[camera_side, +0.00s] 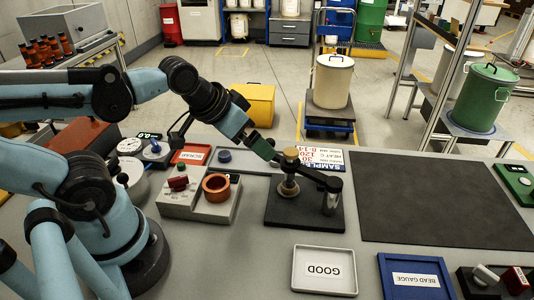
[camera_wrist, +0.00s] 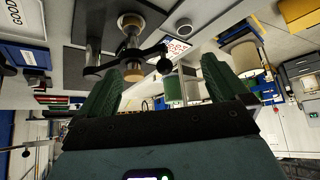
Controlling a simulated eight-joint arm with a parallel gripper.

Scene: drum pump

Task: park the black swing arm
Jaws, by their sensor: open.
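The black swing arm (camera_side: 318,177) sits on a post with a brass cap (camera_side: 290,153) on a black base plate (camera_side: 300,220). It reaches to the right, its far end over a small metal cylinder (camera_side: 328,203). In the wrist view the swing arm (camera_wrist: 125,58) lies ahead of my gripper, with a dark round knob (camera_wrist: 164,66) near one end. My gripper (camera_side: 275,160) is just left of the post in the side view, near the brass cap. In the wrist view my gripper (camera_wrist: 160,85) has its green fingers wide apart, with nothing held. Contact cannot be told from these views.
A grey fixture with an orange ring (camera_side: 216,187) stands left of the base plate. A white GOOD tray (camera_side: 324,270) and a blue BEAD GAUGE tray (camera_side: 415,278) lie in front. A sign (camera_side: 325,160) lies behind the post. The dark mat (camera_side: 435,200) at right is clear.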

